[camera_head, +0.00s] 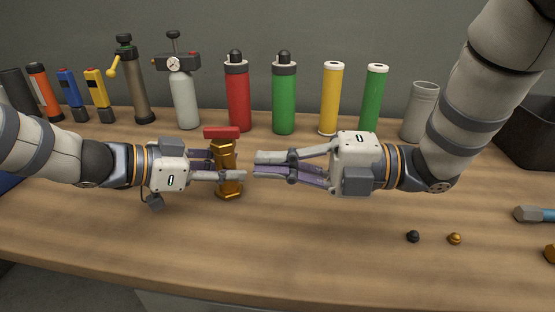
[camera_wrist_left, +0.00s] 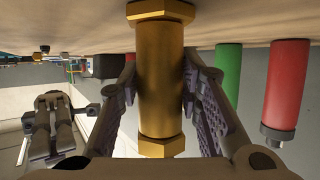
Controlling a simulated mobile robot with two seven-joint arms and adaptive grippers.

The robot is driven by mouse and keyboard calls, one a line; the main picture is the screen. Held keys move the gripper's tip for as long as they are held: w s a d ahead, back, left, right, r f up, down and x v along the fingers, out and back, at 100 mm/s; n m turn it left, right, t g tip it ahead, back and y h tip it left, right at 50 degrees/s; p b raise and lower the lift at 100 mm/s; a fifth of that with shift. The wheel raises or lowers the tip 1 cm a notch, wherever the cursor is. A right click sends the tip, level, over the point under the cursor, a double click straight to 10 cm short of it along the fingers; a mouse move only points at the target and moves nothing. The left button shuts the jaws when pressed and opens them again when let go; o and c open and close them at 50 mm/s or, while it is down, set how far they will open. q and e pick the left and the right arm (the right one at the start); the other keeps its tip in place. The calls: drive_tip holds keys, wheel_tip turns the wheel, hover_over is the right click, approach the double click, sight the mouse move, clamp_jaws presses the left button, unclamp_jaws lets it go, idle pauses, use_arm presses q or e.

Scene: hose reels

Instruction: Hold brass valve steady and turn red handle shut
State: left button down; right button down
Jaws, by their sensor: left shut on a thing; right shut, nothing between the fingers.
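The brass valve (camera_head: 229,187) stands upright on the wooden table with its red handle (camera_head: 221,133) lying crosswise on top. My left gripper (camera_head: 226,166) is shut on the valve's body from the left. In the left wrist view, the brass valve (camera_wrist_left: 160,75) sits between the two finger pads; the red handle is out of that view. My right gripper (camera_head: 258,165) is shut and empty, just right of the valve and below the handle's height, with a small gap to the brass. It also shows in the left wrist view (camera_wrist_left: 52,115).
Behind the valve stand a grey pump bottle (camera_head: 185,100), a red cylinder (camera_head: 237,98), a green cylinder (camera_head: 284,100) and a yellow cylinder (camera_head: 330,100). A dark bin (camera_head: 525,135) is at right. Small dark and brass pieces (camera_head: 454,239) lie front right. The front middle table is clear.

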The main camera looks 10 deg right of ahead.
drive_tip(key=c, duration=2)
unclamp_jaws()
drive_tip(key=shift+d, duration=0.25)
drive_tip(key=o, duration=0.4)
drive_tip(key=w+t, duration=0.1)
drive_tip(key=w, duration=0.1)
drive_tip(key=w+t+h, duration=0.1)
drive_tip(key=w, duration=0.2)
drive_tip(key=w+t+h, duration=0.1)
drive_tip(key=w, duration=0.1)
drive_tip(key=shift+w+a, duration=0.25)
drive_tip(key=shift+a, duration=0.1)
drive_tip(key=shift+c, duration=0.2)
drive_tip(key=w+d+r+m+t+h, duration=0.1)
drive_tip(key=w+r+m+t+h, duration=0.1)
drive_tip(key=w+m+h, duration=0.6)
drive_tip(key=w+d+r+m+t+h, duration=0.1)
drive_tip(key=w+r+t+h, duration=0.25)
drive_tip(key=w, duration=0.85)
drive_tip(key=m+g, duration=0.8)
drive_tip(key=g, duration=0.4)
approach(221, 128)
drive_tip(key=shift+y, duration=0.35)
drive_tip(key=x, duration=0.8)
drive_tip(key=shift+w+d+f, duration=0.1)
drive_tip(key=shift+d+f, duration=0.05)
drive_tip(key=shift+f, duration=0.25)
